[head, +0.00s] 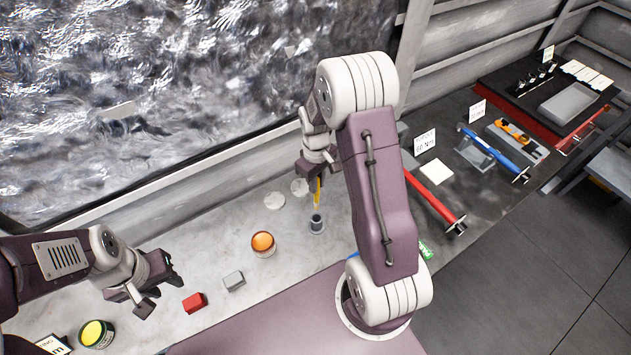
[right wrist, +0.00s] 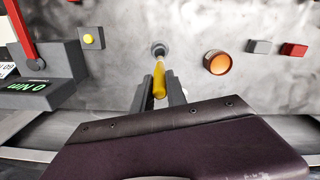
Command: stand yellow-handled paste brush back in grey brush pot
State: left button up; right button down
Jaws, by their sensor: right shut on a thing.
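The yellow-handled paste brush (head: 317,191) is held upright by my right gripper (head: 314,180), over the bench. In the right wrist view the yellow handle (right wrist: 159,80) lies between the two fingers. The small grey brush pot (head: 316,226) stands directly below the brush, and it also shows in the right wrist view (right wrist: 158,47). The brush's lower end is at the pot's mouth; I cannot tell whether it is inside the rim. My left gripper (head: 158,291) is open and empty, above the bench at the left.
An orange-filled tin (head: 263,244) stands left of the pot. A grey block (head: 234,281), a red block (head: 194,302) and a yellow-filled tin (head: 95,334) are further left. Two pale discs (head: 275,201) lie behind the pot. A red-handled tool (head: 437,197) lies to the right.

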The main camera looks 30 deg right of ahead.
jog(key=shift+w+d+f+b, duration=0.15)
jog(key=shift+f+b, duration=0.15)
jog(key=shift+f, duration=0.25)
jog(key=shift+w+d+f+b, duration=0.15)
jog(key=shift+f+b, duration=0.1)
jog(key=shift+f, duration=0.3)
jog(key=f+b, duration=0.1)
jog(key=f, duration=0.1)
jog(key=f+b, duration=0.1)
jog(key=shift+s+a+f+b, duration=0.15)
jog(key=shift+s+a+b, duration=0.15)
jog(key=shift+s+b, duration=0.05)
jog(key=shift+f, duration=0.15)
jog(key=shift+w+d, duration=0.1)
jog(key=shift+w, duration=0.1)
jog(key=shift+s, duration=0.1)
